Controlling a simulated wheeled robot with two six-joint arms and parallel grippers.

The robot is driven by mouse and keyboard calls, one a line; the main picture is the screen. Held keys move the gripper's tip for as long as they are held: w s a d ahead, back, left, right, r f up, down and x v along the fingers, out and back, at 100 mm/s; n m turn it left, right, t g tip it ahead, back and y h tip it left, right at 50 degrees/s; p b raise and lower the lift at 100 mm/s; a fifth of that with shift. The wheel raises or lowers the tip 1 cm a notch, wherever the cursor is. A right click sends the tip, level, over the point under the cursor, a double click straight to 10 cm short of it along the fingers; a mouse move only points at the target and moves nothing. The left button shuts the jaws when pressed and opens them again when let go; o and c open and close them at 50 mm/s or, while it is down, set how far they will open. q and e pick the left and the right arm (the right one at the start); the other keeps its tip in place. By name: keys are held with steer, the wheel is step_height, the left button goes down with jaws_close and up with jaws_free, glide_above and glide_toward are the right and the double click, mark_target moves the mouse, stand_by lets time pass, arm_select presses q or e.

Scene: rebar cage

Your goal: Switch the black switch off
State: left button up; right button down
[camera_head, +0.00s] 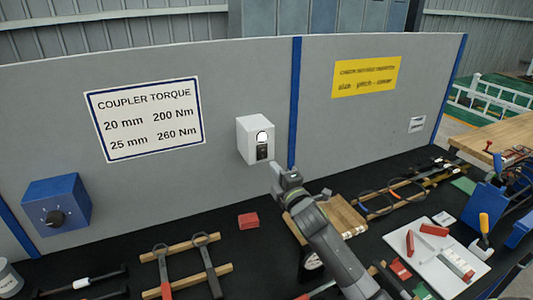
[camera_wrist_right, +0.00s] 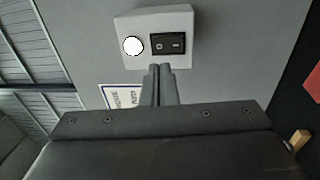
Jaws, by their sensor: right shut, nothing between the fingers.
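The black switch (camera_head: 263,152) is a rocker on the front of a white box (camera_head: 247,139) fixed to the grey panel. A round white lamp (camera_head: 262,136) sits above the switch and looks lit. In the right wrist view the black switch (camera_wrist_right: 168,43) shows a circle mark and a bar mark, beside the white lamp (camera_wrist_right: 133,46). My right gripper (camera_head: 279,168) is shut and empty, just in front of and below the box. In the right wrist view its fingertips (camera_wrist_right: 160,68) lie just below the switch; contact cannot be told. My left gripper is not in view.
A blue box with a black knob (camera_head: 55,218) is on the panel at the left. The black bench (camera_head: 190,252) holds a red block (camera_head: 248,220), wooden bars with tools (camera_head: 188,262) and a white board (camera_head: 440,250). The panel around the switch box is clear.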

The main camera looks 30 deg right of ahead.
mark_target(262, 150)
steer(key=w, duration=0.3)
steer(key=w+p, duration=0.1)
steer(key=shift+w+d+r, duration=0.15)
steer(key=shift+w+r, duration=0.25)
steer(key=shift+w, duration=0.9)
